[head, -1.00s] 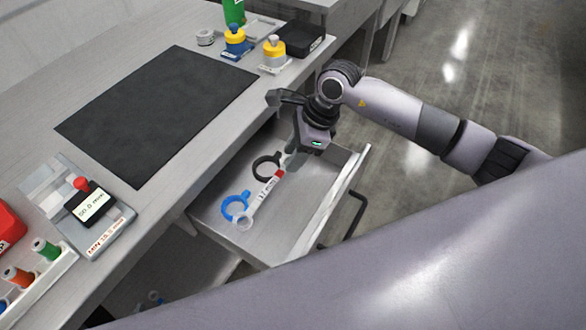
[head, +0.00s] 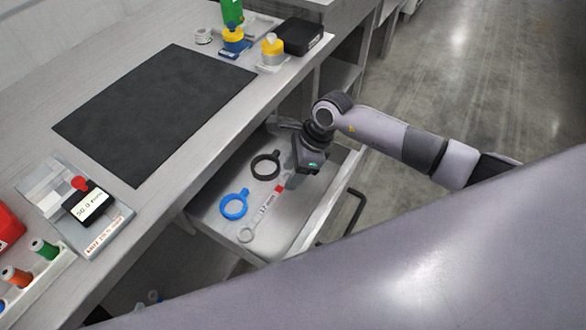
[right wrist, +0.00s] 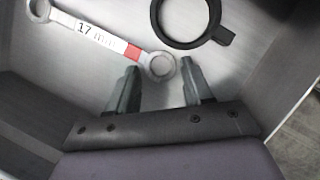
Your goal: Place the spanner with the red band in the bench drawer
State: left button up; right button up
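The spanner with the red band (head: 262,210) is silver with a white "17 mm" label. It lies in the open bench drawer (head: 287,232), and also shows in the right wrist view (right wrist: 97,36). My right gripper (right wrist: 160,68) is low in the drawer at the spanner's red-band end. Its two fingers stand apart on either side of that ring end, with visible gaps. In the head view the right gripper (head: 291,182) hides that end. My left gripper is not in view.
A blue ring (head: 234,205) and a black ring (head: 265,165) with short handles lie in the drawer beside the spanner. A black mat (head: 155,110) covers part of the bench above. A dark handle (head: 345,215) is on the drawer's front.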

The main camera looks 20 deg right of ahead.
jog(key=shift+o, duration=0.2)
jog(key=shift+r, duration=0.2)
jog(key=v, duration=1.2)
jog(key=shift+b, duration=0.35)
jog(key=shift+f, duration=0.1)
